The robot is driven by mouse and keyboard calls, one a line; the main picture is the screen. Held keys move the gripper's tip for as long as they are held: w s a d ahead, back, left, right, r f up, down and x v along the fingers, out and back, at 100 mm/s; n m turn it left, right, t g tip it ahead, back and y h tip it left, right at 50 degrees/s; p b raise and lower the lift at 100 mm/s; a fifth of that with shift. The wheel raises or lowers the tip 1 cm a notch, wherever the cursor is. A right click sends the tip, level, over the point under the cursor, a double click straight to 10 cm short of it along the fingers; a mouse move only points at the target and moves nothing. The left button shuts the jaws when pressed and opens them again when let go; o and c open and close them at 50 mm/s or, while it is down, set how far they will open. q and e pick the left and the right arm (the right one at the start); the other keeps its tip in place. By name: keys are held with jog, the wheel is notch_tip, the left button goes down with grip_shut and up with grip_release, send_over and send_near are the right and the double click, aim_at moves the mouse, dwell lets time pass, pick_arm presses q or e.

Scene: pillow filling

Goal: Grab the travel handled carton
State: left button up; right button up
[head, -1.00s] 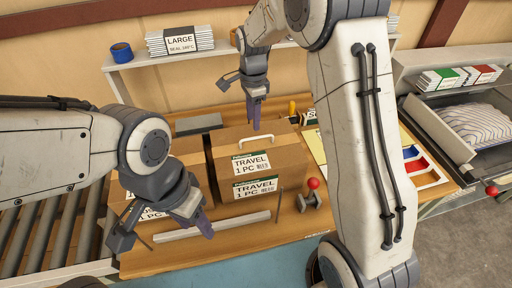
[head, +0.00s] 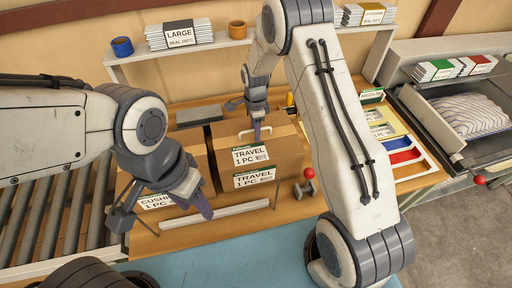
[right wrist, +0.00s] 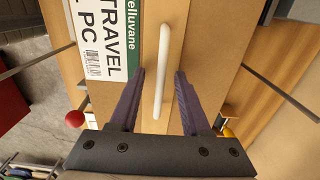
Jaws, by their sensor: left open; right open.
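The travel carton (head: 287,160) is a brown box with a white handle (head: 244,133) on top and TRAVEL 1 PC labels on its top and front. It stands on the wooden table. My right gripper (head: 257,138) is open at the carton's top, by the handle. In the right wrist view the white handle (right wrist: 172,62) runs between the two open purple fingers of my right gripper (right wrist: 158,78); whether they touch it cannot be told. My left gripper (head: 170,222) is open and empty, in front of the cushion carton (head: 197,153), which it partly hides.
A pale bar (head: 215,216) lies along the table front. A red-knobbed device (head: 307,185) stands right of the carton. A shelf (head: 205,47) with label stacks and a blue tape roll (head: 122,47) is behind. A bin with a striped pillow (head: 473,115) is at right.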

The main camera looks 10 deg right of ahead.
jog(key=c, duration=0.7)
grip_shut()
jog(key=shift+w, duration=0.1)
dwell(0.6)
